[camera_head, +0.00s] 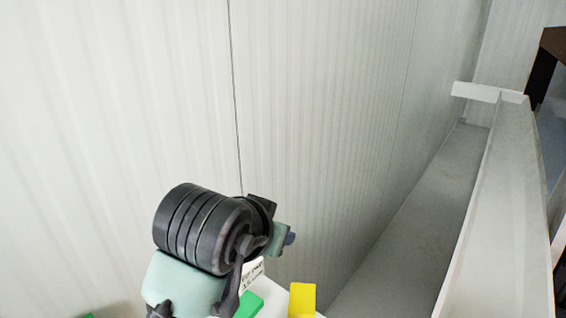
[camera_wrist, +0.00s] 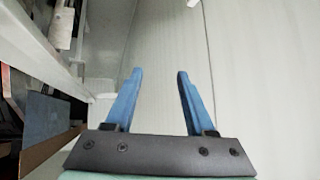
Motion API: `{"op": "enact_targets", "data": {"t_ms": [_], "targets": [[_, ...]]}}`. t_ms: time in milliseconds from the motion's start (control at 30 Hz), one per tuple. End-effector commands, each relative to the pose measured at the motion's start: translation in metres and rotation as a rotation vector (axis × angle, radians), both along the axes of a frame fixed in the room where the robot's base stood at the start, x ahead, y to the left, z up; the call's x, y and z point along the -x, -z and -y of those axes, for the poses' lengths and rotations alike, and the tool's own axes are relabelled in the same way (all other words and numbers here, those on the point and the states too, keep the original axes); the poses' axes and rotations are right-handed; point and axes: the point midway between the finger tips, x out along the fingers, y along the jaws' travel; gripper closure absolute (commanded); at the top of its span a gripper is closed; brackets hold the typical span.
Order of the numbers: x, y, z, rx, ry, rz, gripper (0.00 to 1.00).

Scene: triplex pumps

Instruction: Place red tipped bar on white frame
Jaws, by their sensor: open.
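My gripper (camera_wrist: 160,73) is in the wrist view with its two blue fingers spread apart and nothing between them. In the head view only a small blue piece at the end of my arm shows, and I cannot tell the fingers there. A white beam (camera_head: 490,210), which may be part of the white frame, runs along the right of the head view. White beams (camera_wrist: 32,47) also show at the upper left of the wrist view, apart from my fingers. I see no red tipped bar in either view.
A pale ribbed wall (camera_head: 320,110) fills much of the head view behind my arm. A grey floor strip (camera_head: 415,215) lies between the wall and the white beam. A dark brown structure (camera_head: 545,65) stands at the far right. The space between my fingers is clear.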

Motion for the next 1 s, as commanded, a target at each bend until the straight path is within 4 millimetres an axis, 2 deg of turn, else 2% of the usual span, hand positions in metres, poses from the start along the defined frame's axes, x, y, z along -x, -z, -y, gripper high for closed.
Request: {"op": "enact_targets", "data": {"t_ms": [33, 67, 100, 167, 200, 300, 400, 500, 600, 700, 1000], "targets": [[-0.010, -0.043, 0.031, 0.053, 0.029, 0.177, 0.45], [-0.013, -0.071, 0.043, 0.083, 0.032, 0.286, 0.45], [-0.013, -0.107, 0.056, 0.125, 0.033, 0.428, 0.45], [-0.004, -0.161, 0.069, 0.189, 0.025, 0.632, 0.45], [0.007, -0.194, 0.072, 0.227, 0.011, 0.762, 0.45], [0.046, -0.261, 0.066, 0.304, -0.039, 1.051, 0.45], [0.088, -0.304, 0.051, 0.343, -0.098, 1.273, 0.45], [0.121, -0.327, 0.038, 0.356, -0.146, 1.420, 0.45], [0.140, -0.338, 0.031, 0.356, -0.172, 1.496, 0.45], [0.146, -0.341, 0.028, 0.355, -0.181, 1.522, 0.45], [0.146, -0.339, 0.028, 0.355, -0.182, 1.520, 0.45]]}}
